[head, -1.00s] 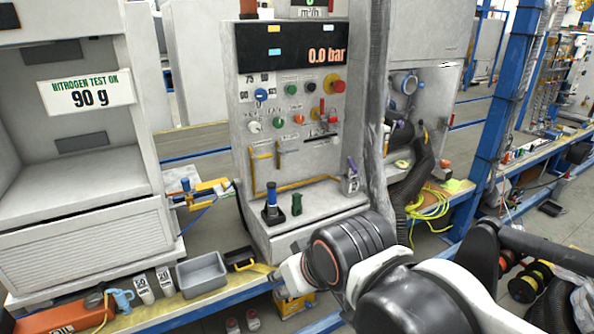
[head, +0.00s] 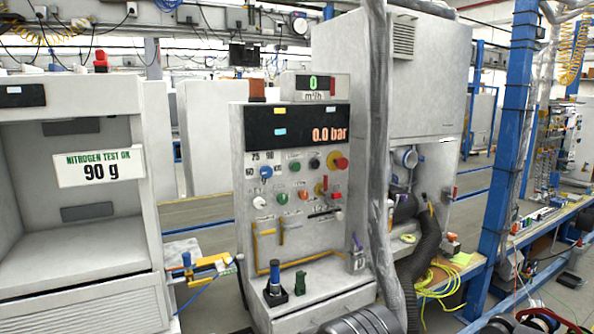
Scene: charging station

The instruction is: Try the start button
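The grey control panel (head: 244,222) stands in the middle of the head view. On its face are a green button (head: 282,198), an orange-red button (head: 303,194) and a white knob (head: 259,203) in the lower row. The labels are too small to read, so I cannot tell which control is marked start. Only a dark link of my arm shows at the bottom edge. My gripper is out of view.
A black display (head: 298,127) reads 0.0 bar. A grey wrapped pipe (head: 377,170) rises just right of the panel. A blue-handled device (head: 274,283) stands on the panel's ledge. A grey cabinet (head: 100,295) stands left, with yellow-blue clamps (head: 200,266) between.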

